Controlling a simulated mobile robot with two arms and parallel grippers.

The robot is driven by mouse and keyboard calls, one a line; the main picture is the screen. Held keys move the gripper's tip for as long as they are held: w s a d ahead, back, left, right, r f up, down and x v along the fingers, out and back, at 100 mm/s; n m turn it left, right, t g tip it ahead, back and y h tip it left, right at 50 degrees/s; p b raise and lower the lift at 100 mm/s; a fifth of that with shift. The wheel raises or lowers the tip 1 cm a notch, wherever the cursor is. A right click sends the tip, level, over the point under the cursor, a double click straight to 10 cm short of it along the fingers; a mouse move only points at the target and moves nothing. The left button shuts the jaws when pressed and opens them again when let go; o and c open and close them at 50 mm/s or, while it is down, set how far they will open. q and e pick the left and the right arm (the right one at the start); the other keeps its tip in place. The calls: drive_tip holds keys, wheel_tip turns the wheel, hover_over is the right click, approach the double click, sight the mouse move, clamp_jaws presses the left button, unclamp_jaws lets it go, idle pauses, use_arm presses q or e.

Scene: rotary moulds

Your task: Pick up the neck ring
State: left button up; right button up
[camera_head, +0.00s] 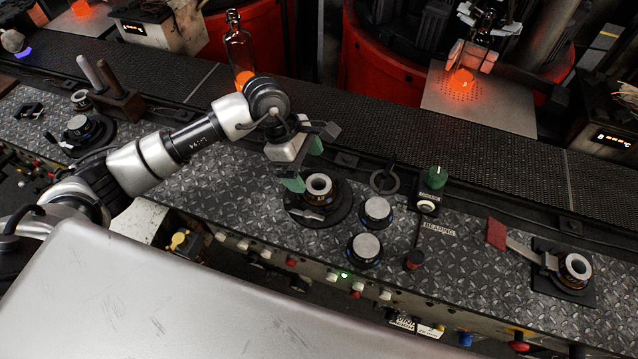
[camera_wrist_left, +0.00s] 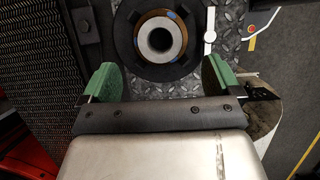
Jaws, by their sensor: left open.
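The neck ring (camera_head: 319,186) is a small ring with a pale metal top and a dark centre hole. It sits on a round black base (camera_head: 334,216) on the diamond-plate bench. My left gripper (camera_head: 304,165) has green finger pads and is open and empty, just behind and left of the ring in the head view. In the left wrist view the neck ring (camera_wrist_left: 160,40) lies ahead of the open fingers (camera_wrist_left: 161,78), roughly centred between them and apart from both. My right gripper is not in view.
Two capped round pieces (camera_head: 377,210) stand right of the ring, near a green knob (camera_head: 436,177). A similar ring (camera_head: 574,267) sits far right beside a red-handled tool (camera_head: 497,234).

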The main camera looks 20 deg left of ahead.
sight(319, 189)
use_arm(q)
drive_tip(key=shift+d+f, duration=0.35)
drive_tip(key=shift+f, duration=0.25)
drive_tip(key=p+x, duration=0.1)
drive_tip(key=x, duration=0.1)
drive_tip(key=p+x, duration=0.2)
drive_tip(key=shift+d, duration=0.35)
drive_tip(key=shift+d+f, duration=0.15)
drive_tip(key=shift+f, duration=0.3)
drive_tip(key=c, duration=0.8)
drive_tip(key=shift+r, duration=0.1)
drive_tip(key=shift+r, duration=0.1)
